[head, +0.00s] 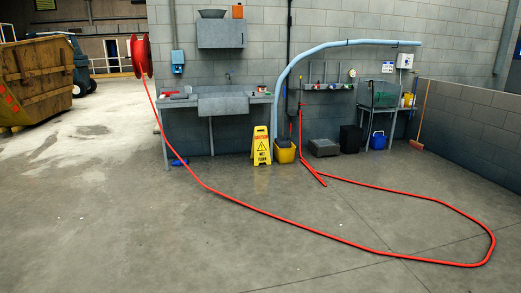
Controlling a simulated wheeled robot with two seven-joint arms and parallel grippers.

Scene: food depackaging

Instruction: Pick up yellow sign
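The yellow sign (261,146) is an upright A-frame wet-floor sign with dark lettering and a red band. It stands on the concrete floor in the middle of the head view, in front of the sink bench and just left of a yellow bucket. Nothing covers its front. Neither of my grippers shows in this view.
A red hose (330,234) loops across the floor from a wall reel (141,55). A yellow bucket (285,153), a grey block (323,147) and a sink bench (222,103) stand along the wall. A rusty skip (38,80) stands at left. The left floor is open.

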